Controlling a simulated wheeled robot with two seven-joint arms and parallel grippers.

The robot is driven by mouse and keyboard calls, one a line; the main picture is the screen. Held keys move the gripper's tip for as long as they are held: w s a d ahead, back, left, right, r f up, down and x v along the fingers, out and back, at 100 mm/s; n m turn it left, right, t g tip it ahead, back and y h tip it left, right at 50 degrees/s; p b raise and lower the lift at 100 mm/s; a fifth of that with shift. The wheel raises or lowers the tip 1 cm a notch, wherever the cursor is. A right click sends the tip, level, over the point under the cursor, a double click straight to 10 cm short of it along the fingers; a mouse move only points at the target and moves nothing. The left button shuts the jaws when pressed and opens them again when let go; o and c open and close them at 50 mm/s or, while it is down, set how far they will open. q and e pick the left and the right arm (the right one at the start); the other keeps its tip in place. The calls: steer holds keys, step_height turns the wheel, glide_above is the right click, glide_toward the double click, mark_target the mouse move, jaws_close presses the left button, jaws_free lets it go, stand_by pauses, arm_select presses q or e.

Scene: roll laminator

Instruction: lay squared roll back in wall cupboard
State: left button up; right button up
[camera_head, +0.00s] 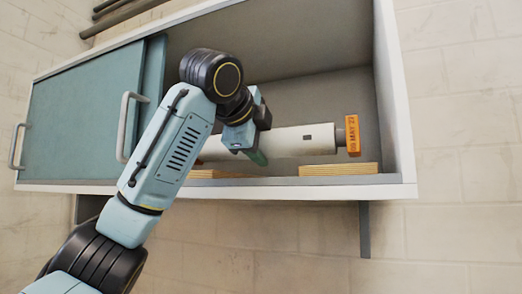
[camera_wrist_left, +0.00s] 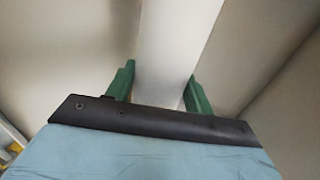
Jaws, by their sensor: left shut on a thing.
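The white roll (camera_head: 285,142) lies lengthwise inside the open right part of the wall cupboard (camera_head: 300,192). Its right end has a square orange block (camera_head: 352,135) with a printed date. My left gripper (camera_head: 256,150) reaches into the cupboard and is shut around the roll. In the left wrist view the green fingers (camera_wrist_left: 155,88) sit on either side of the white roll (camera_wrist_left: 172,45). The roll's left end is mostly hidden behind my arm. Two wooden supports (camera_head: 338,169) lie on the cupboard floor below the roll; I cannot tell whether the roll touches them. My right gripper is not in view.
Teal sliding doors (camera_head: 75,115) with grey handles (camera_head: 126,127) cover the cupboard's left part. The right side wall (camera_head: 396,95) stands close to the orange block. There is free room above the roll. A bracket (camera_head: 364,228) hangs below the cupboard.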

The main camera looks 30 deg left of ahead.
arm_select(q)
steer(key=shift+a+f, duration=0.15)
steer(key=shift+f, duration=0.5)
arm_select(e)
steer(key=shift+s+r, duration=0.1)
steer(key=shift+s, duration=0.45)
arm_select(q)
steer(key=shift+f, duration=0.2)
steer(key=o, duration=1.5)
steer(key=shift+f, duration=0.1)
steer(key=shift+o, duration=0.2)
steer(key=shift+s+r, duration=0.1)
steer(key=shift+r, duration=0.2)
steer(key=b+v, duration=0.3)
steer(key=v, duration=0.8)
steer(key=shift+s+b, duration=0.4)
steer(key=shift+s, duration=0.05)
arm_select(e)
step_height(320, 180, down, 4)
